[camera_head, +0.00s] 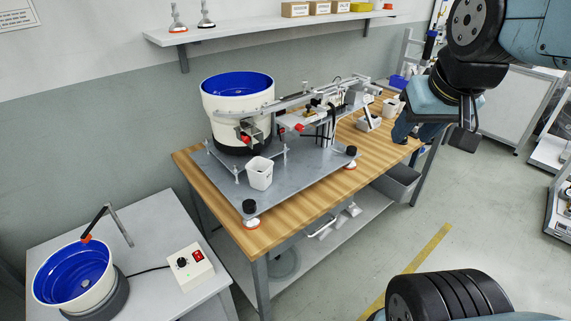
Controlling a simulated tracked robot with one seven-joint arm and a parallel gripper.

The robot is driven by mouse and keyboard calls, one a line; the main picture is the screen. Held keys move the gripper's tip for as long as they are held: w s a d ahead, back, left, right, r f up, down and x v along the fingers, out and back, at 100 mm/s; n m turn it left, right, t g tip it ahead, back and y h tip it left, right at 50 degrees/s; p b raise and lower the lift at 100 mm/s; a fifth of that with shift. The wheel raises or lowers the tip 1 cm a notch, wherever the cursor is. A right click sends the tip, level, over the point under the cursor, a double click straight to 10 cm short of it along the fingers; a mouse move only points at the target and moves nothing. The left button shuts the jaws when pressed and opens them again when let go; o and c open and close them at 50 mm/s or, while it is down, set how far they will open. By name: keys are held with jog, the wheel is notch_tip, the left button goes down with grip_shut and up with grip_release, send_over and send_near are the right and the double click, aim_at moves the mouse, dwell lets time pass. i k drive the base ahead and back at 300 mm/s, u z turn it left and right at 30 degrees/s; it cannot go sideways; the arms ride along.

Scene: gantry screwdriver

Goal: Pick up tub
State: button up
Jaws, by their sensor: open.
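A second small white tub-like container (391,108) stands on the wooden bench farther right, close to my gripper. My gripper (403,130) hangs at the bench's right edge, to the right of the first tub and well apart from it. It is open, and I see nothing held in it. The wrist partly hides the fingers.
A white feeder bowl with blue inside (238,106) and a screwdriver gantry (322,112) stand on the metal plate (300,178). The wooden bench (288,218) has a lower shelf. A second feeder bowl (74,275) and control box (190,266) are lower left.

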aim_at(259, 170)
jog(key=z, duration=1.15)
jog(key=i, duration=0.65)
jog(key=u, duration=2.5)
jog(key=k, duration=0.55)
jog(key=u, duration=0.05)
jog(key=i, duration=0.1)
jog(key=z, duration=0.1)
